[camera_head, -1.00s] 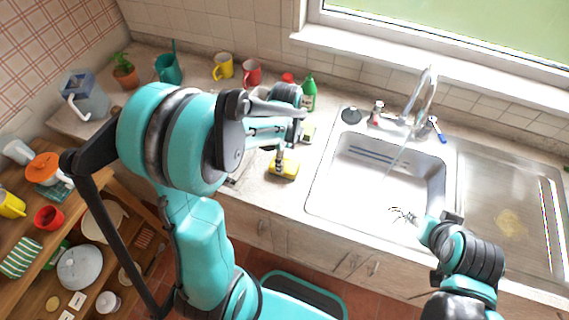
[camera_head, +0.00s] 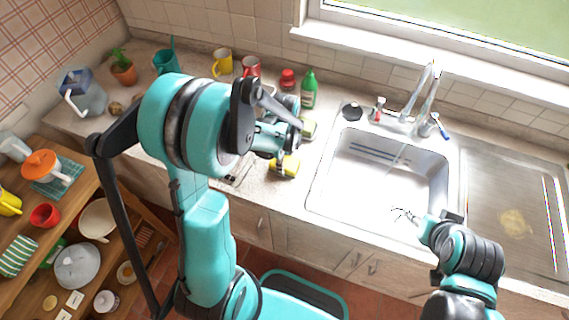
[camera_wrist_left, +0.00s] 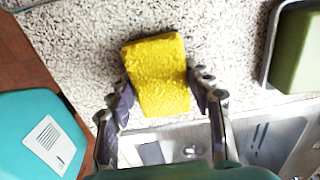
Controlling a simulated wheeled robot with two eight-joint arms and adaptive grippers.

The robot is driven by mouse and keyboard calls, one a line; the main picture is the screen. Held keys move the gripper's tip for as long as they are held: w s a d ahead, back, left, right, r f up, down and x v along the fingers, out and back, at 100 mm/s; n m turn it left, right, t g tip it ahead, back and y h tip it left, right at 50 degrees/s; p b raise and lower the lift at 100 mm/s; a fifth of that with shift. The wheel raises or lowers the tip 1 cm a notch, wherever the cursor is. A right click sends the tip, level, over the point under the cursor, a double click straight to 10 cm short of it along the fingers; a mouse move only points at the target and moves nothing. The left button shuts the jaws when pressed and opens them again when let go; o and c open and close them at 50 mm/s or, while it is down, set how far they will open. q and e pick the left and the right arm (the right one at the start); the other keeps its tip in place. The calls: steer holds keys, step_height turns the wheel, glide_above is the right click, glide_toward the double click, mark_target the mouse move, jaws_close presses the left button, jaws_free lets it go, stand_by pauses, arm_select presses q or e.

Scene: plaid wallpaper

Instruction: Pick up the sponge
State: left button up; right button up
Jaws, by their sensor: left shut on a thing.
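The yellow sponge (camera_head: 285,166) is at the counter's front, left of the sink. It fills the middle of the left wrist view (camera_wrist_left: 158,72). My left gripper (camera_wrist_left: 160,88) is shut on it, one finger against each long side. In the head view, the left arm partly covers the gripper and the sponge's upper edge. I cannot tell how far the sponge is above the counter. My right gripper (camera_head: 404,214) hangs over the sink's front right part, empty, with its thin fingers apart.
The sink (camera_head: 375,185) and faucet (camera_head: 420,100) lie to the right. A green item in a dark-rimmed holder (camera_wrist_left: 300,50) is close to the sponge. A green bottle (camera_head: 309,90), a red-capped jar (camera_head: 287,80) and mugs (camera_head: 222,63) stand behind.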

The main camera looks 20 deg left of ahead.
arm_select(q)
steer(key=shift+r, duration=0.65)
step_height(320, 180, up, 3)
steer(key=shift+p, duration=0.8)
steer(key=w+d+r+p, duration=0.1)
steer(key=d+r+p, duration=0.1)
steer(key=d+r, duration=0.4)
steer(key=d, duration=0.5)
steer(key=shift+w+d+r, duration=0.3)
steer(key=shift+w+r, duration=0.1)
steer(key=o, duration=0.4)
steer(key=c, duration=0.5)
steer(key=shift+a, duration=0.1)
